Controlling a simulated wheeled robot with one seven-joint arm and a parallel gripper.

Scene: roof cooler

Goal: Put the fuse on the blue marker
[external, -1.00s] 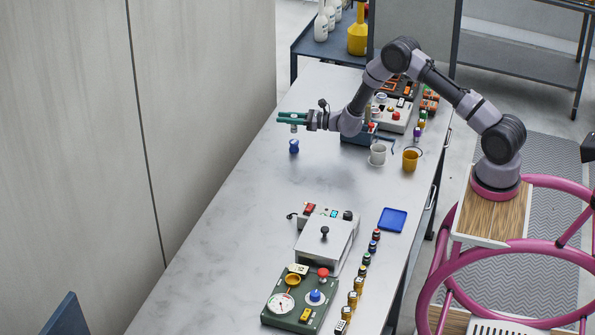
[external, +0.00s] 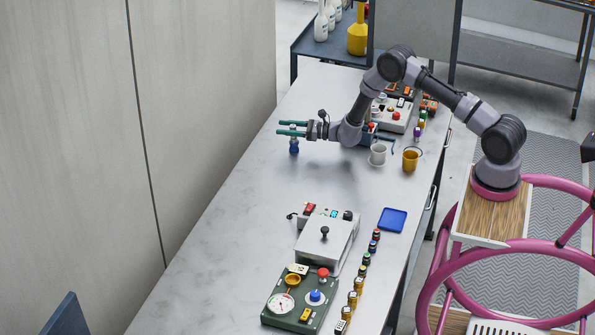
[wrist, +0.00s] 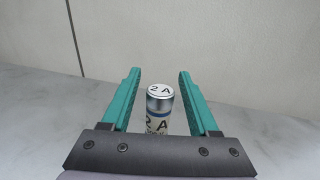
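The fuse (wrist: 159,105) is a small upright cylinder with a silver cap marked "2 A" and a pale, lettered body. In the wrist view it stands between my gripper's green fingers (wrist: 160,100), with a gap on each side. My gripper (external: 292,128) is open around it, over the far left part of the table.
A blue tray (external: 393,220), a grey lidded box (external: 325,240) and a green control panel (external: 300,298) lie nearer. The table's left side is clear.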

